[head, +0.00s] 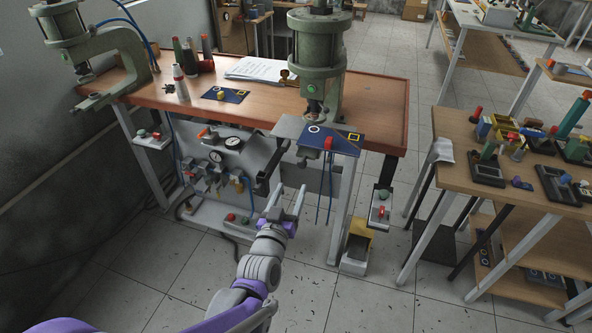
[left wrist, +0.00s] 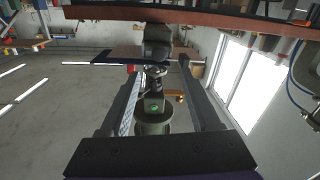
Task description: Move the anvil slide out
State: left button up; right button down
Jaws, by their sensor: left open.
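The near pneumatic press (head: 316,60) is a green cylinder unit at the front of the wooden bench. What appears to be the anvil slide is a flat grey and dark-blue plate (head: 340,143) under it, jutting past the bench front, with an upright red knob (head: 328,143) at its front edge. My left gripper (head: 291,190) is open and empty, below and in front of the plate, apart from it. In the left wrist view its two fingers (left wrist: 160,72) stand apart, with a dark plate edge and press parts seen between and beyond them. My right gripper is not in view.
The wooden bench (head: 385,112) also carries a second press (head: 75,40), bottles and papers. A pneumatic panel (head: 225,150) with gauges hangs below its front. A yellow pedal (head: 358,240) is on the floor. A side table (head: 520,185) with trays stands right.

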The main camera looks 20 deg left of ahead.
aim_at(301, 166)
pick_arm(q)
jog(key=w, duration=1.1)
jog(key=shift+c, duration=0.2)
grip_shut()
jog(key=shift+s, duration=0.15)
dwell(0.9)
